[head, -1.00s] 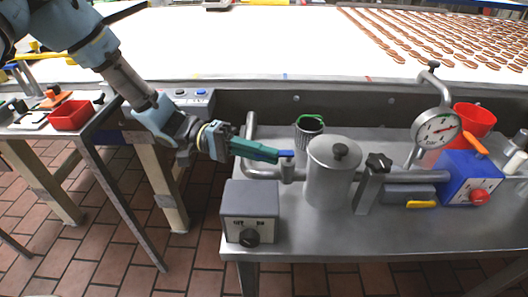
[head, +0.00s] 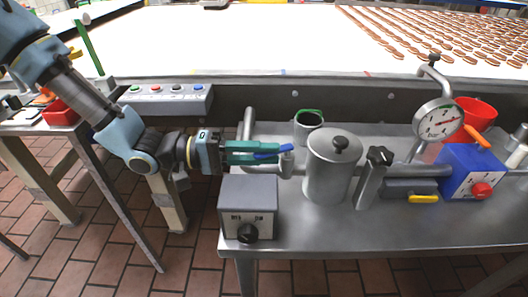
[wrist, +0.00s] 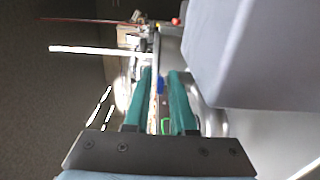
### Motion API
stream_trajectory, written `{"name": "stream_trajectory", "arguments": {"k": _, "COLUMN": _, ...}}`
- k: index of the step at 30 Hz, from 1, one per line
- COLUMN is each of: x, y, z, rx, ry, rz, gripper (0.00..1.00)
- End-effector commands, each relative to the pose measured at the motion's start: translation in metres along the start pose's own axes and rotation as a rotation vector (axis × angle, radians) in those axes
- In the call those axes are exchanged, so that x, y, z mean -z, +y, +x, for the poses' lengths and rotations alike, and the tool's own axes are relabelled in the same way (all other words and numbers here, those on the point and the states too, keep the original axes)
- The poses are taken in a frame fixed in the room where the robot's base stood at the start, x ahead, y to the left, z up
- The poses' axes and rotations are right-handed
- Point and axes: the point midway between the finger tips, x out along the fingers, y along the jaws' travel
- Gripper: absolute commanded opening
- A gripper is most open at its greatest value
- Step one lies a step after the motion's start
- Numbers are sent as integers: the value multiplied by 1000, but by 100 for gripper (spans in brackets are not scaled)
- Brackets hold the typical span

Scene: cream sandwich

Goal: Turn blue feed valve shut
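The blue valve handle (head: 270,154) sits on a short grey valve stem (head: 286,160) on the steel pipe, just left of the lidded steel pot (head: 332,172). It points left, toward my gripper. My gripper (head: 278,152) reaches in from the left, nearly level, with its two green fingers parted. The handle lies between or against the fingers near their tips; contact is unclear. In the wrist view, the blue handle (wrist: 161,85) shows as a small patch in the gap between the fingers, nearer the right one.
A grey switch box (head: 248,200) with a black knob stands close below my gripper. A green-rimmed cup (head: 308,125) is behind the pipe. A black-knobbed post (head: 376,175), pressure gauge (head: 438,121) and blue box (head: 470,172) stand to the right. A button panel (head: 170,99) is behind my arm.

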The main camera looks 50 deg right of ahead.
Motion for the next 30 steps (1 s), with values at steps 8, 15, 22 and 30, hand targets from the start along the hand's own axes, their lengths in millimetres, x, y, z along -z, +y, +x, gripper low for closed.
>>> {"name": "stream_trajectory", "arguments": {"k": 8, "x": 0, "y": 0, "z": 0, "rx": -1, "ry": -1, "rz": 0, "gripper": 39}}
{"name": "stream_trajectory", "arguments": {"k": 15, "x": 0, "y": -1, "z": -11, "rx": -1, "ry": 1, "rz": 1, "gripper": 39}}
{"name": "stream_trajectory", "arguments": {"k": 22, "x": 1, "y": -2, "z": -55, "rx": 0, "ry": 4, "rz": 3, "gripper": 39}}
{"name": "stream_trajectory", "arguments": {"k": 30, "x": 1, "y": -1, "z": -98, "rx": 0, "ry": 2, "rz": 1, "gripper": 39}}
